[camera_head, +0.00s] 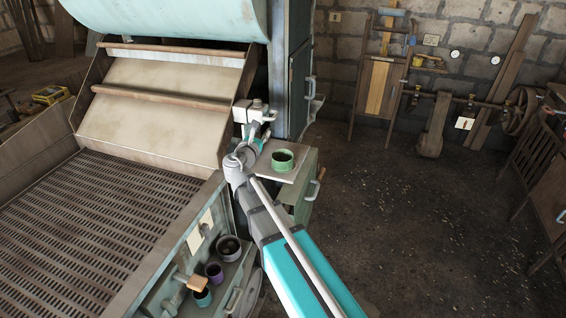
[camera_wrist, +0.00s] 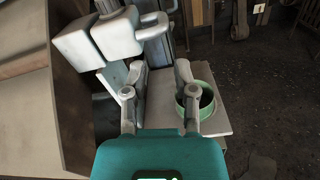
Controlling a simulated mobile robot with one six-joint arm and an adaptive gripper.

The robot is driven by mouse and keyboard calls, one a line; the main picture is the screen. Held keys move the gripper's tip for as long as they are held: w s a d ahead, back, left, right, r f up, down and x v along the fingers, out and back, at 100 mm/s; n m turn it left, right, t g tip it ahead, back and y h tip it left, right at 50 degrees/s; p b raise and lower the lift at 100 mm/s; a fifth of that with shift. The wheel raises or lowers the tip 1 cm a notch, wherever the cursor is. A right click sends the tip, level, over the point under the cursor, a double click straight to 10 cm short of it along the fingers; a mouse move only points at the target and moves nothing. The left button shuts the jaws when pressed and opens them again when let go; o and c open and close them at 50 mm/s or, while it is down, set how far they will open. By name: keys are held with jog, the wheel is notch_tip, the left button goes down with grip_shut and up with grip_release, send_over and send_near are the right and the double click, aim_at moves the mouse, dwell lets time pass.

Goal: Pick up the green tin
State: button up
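The green tin (camera_head: 283,160) is a short, round, open-topped pot. It stands upright on a small pale shelf (camera_head: 297,172) at the side of the machine. In the wrist view the tin (camera_wrist: 208,101) lies right of my gripper (camera_wrist: 160,72), with the right finger in front of its left part. My gripper is open, with a clear gap between its two fingers and nothing in it. In the head view my arm hides part of the shelf, and the gripper shows small left of the tin.
White block-shaped fittings (camera_wrist: 118,36) stand close to the left finger and ahead of it. A tall grey cabinet (camera_head: 298,75) rises behind the shelf. A lower ledge holds a dark bowl (camera_head: 228,248), a purple pot (camera_head: 214,271) and a teal pot (camera_head: 202,297). The floor at right is open.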

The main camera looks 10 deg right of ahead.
dwell(0.4)
jog(key=shift+o, duration=1)
jog(key=shift+d, duration=0.1)
jog(key=s+d+f+m+g+b, duration=0.3)
jog(key=s+d+f+m+g, duration=0.7)
jog(key=f+m, duration=0.45)
jog(key=s+f+m+g+y+b, duration=0.1)
jog(key=s+f+m+g+y, duration=0.2)
jog(key=s, duration=0.5)
jog(key=s+a+f+m+g+y+b, duration=0.1)
jog(key=s+f+m+y, duration=0.4)
jog(key=m, duration=0.5)
jog(key=shift+s+a+f+g+y+b, duration=0.2)
jog(key=shift+s+f+g+y+b, duration=0.2)
jog(key=shift+s+f+g+b, duration=1.1)
jog(key=shift+s+r+m+t+p, duration=0.25)
jog(key=shift+s+t+p, duration=0.1)
jog(key=shift+t+p, duration=0.35)
